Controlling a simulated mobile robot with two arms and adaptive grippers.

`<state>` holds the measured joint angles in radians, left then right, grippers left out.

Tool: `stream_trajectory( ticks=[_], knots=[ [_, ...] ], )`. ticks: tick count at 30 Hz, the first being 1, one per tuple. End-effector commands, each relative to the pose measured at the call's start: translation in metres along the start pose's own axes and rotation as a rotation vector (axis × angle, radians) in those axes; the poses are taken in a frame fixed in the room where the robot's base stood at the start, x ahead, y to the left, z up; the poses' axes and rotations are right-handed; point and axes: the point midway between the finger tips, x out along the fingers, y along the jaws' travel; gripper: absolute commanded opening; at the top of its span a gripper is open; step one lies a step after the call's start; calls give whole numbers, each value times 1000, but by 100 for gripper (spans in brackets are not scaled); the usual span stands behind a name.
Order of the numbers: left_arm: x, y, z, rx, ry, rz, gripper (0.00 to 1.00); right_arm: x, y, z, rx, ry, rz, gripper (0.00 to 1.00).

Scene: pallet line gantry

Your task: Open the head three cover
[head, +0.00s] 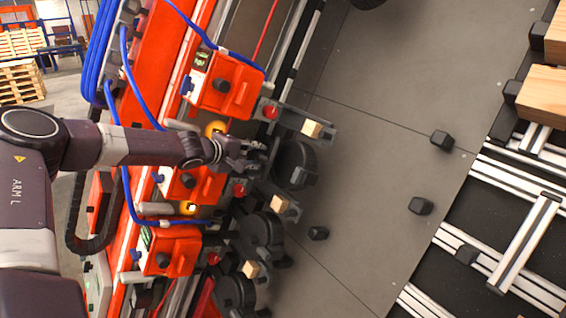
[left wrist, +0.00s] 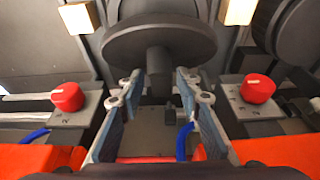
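Several orange head units sit along the orange gantry beam: an upper one (head: 232,88), a middle one (head: 207,184) and a lower one (head: 170,251). I cannot read which is head three. My left gripper (head: 258,156) reaches over the beam between the upper and middle units, close to a black round disc (head: 297,166). In the left wrist view the gripper (left wrist: 160,90) is open, with its fingers apart on either side of the stem below the black disc (left wrist: 160,38). I cannot tell whether they touch it. My right gripper is not in view.
Red knobs (left wrist: 67,97) and (left wrist: 258,89) stand on grey brackets at both sides of the gripper. Blue hoses (head: 126,60) run along the beam. Small wood blocks (head: 312,129) sit on the brackets. Grey floor plates (head: 370,180) at the right are mostly clear.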

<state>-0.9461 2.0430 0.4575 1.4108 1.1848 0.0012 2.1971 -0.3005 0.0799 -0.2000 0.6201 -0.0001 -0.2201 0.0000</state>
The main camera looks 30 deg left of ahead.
Motion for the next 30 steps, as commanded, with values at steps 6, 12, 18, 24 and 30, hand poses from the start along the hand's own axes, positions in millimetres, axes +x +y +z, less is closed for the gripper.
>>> stream_trajectory(
  ticks=[6,12,18,24,30],
  knots=[
    [0,-1,0,0,-1,-1,32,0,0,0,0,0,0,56],
    [0,0,0,0,-1,-1,32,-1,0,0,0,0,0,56],
    [-14,2,-4,-3,0,0,32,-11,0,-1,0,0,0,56],
    [-29,2,-8,-1,0,1,32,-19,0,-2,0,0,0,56],
    [-44,3,-13,2,0,2,32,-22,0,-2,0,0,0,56]
  ],
)
